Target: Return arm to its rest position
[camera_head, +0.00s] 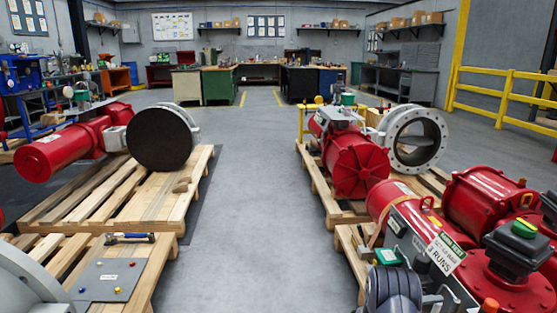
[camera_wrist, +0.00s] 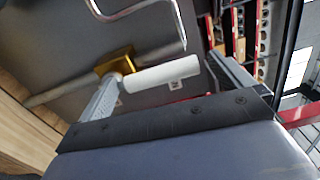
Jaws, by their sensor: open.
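My gripper (camera_wrist: 162,68) shows in the wrist view with its two grey fingers spread apart. A white cylindrical handle (camera_wrist: 162,76) with a brass-coloured fitting (camera_wrist: 115,62) lies beyond and partly between the fingers. I cannot tell whether a finger touches it. In the head view, a dark rounded part, which looks like my arm's end, is at the bottom right, close to the red valve actuator (camera_head: 485,205). The fingers are not clear in the head view.
A second red actuator (camera_head: 358,165) with a grey flanged valve (camera_head: 415,138) stands behind on a pallet (camera_head: 325,190). On the left, another red actuator (camera_head: 65,150) and a dark disc valve (camera_head: 160,138) rest on pallets. The middle floor (camera_head: 250,190) is clear.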

